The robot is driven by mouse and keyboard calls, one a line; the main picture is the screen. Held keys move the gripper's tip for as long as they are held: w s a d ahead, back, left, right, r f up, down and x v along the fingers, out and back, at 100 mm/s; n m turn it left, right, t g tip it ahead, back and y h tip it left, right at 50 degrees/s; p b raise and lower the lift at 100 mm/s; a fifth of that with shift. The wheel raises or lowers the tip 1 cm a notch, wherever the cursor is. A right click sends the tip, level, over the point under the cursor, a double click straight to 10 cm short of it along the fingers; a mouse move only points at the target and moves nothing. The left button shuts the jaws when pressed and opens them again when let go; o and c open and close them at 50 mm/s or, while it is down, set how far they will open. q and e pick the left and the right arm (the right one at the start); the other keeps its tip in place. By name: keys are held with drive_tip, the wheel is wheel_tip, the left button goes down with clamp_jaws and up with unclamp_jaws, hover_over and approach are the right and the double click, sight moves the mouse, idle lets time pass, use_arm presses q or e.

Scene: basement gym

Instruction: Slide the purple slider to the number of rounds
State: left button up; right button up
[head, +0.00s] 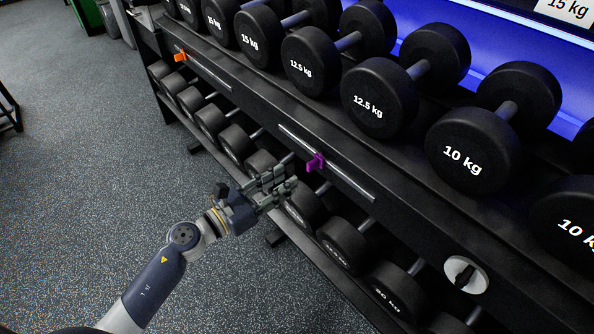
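The purple slider (316,162) sits on a pale slotted rail (345,180) on the front edge of the black dumbbell rack. My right gripper is out of view. No number of rounds can be read here.
An orange slider (180,57) sits on another rail (205,70) farther left. A round white-plated black knob (465,274) is at the lower right. Dumbbells (375,98) fill the upper shelf, with more (345,243) below. The speckled floor (90,150) left is mostly clear.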

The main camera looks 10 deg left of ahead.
use_arm(q)
drive_tip(key=v, duration=0.3)
drive_tip(key=shift+s+a, duration=0.3)
idle(0.3)
